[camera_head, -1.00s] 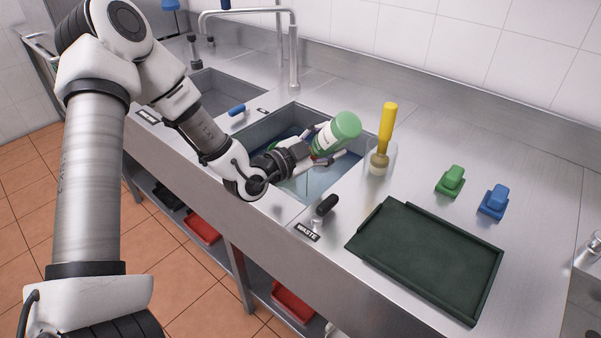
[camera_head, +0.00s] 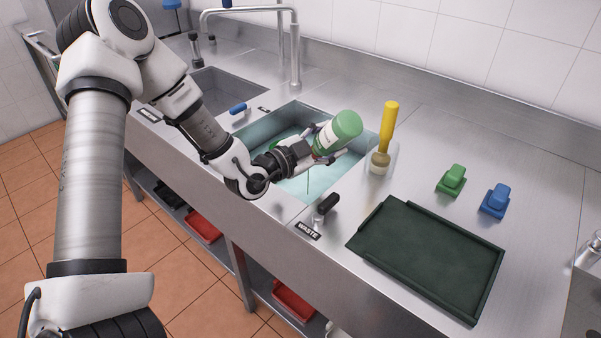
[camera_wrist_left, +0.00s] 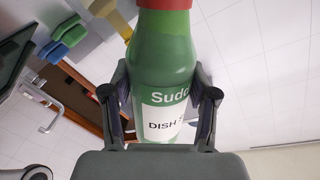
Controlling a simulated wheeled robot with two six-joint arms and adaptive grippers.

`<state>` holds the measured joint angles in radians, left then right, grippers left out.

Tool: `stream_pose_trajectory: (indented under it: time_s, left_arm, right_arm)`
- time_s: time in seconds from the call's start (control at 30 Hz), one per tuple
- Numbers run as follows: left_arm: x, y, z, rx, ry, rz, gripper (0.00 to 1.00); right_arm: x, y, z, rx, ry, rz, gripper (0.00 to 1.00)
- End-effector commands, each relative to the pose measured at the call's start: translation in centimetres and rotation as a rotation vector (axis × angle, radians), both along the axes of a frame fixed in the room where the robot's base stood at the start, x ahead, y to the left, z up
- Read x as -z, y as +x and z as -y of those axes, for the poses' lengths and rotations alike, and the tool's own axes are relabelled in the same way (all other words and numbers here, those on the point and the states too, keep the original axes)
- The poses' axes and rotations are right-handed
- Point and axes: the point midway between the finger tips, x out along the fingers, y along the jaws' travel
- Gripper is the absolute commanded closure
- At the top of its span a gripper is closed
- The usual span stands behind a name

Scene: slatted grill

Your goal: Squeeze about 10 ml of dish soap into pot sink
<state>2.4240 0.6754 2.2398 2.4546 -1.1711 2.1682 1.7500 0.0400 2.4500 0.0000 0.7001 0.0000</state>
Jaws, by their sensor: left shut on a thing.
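A green dish soap bottle (camera_head: 342,130) with a white label is tilted over the right-hand sink, its broad green end up and to the right. My left gripper (camera_head: 322,157) is shut on it. In the left wrist view the fingers (camera_wrist_left: 160,105) lie on both sides of the bottle (camera_wrist_left: 163,60), and part of its red cap (camera_wrist_left: 165,3) shows at the top edge. The pot sink (camera_head: 357,118) holds pale teal liquid, with a green patch (camera_head: 284,145) left of the bottle. A thin dark line drops below the gripper; I cannot tell whether it is soap. My right gripper is out of view.
A yellow-handled brush (camera_head: 388,125) stands in a clear holder right of the sink. A black-handled waste lever (camera_head: 327,204) is at the front edge. A dark green tray (camera_head: 425,260) and green (camera_head: 451,180) and blue (camera_head: 495,201) scrubbers lie right. A faucet (camera_head: 294,55) stands behind.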

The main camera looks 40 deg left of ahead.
Motion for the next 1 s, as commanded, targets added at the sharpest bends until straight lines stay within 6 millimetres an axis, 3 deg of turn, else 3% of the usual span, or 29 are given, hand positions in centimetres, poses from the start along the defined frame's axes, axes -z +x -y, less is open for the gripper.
stream_pose_trajectory:
  time_s: [0.2, 0.23, 0.47, 0.83, 1.0]
  left_arm:
    - [-0.1, 0.0, 0.0, 0.0, 0.0, 0.001, 0.83]
    - [-0.1, 0.0, 0.0, 0.0, 0.0, 0.001, 0.52]
    - [-0.5, 0.0, 0.0, 0.0, 0.0, 0.001, 0.53]
    - [-4.9, 0.0, 0.0, -0.001, 0.0, 0.002, 0.53]
    - [-5.1, 0.0, 0.0, -0.001, 0.0, 0.001, 0.53]
  right_arm:
    - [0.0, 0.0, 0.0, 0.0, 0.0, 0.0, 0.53]
    - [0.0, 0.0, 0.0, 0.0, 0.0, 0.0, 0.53]
    - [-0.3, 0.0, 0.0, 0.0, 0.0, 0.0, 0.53]
    - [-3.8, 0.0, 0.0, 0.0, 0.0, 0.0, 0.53]
    - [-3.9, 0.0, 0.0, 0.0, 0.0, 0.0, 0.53]
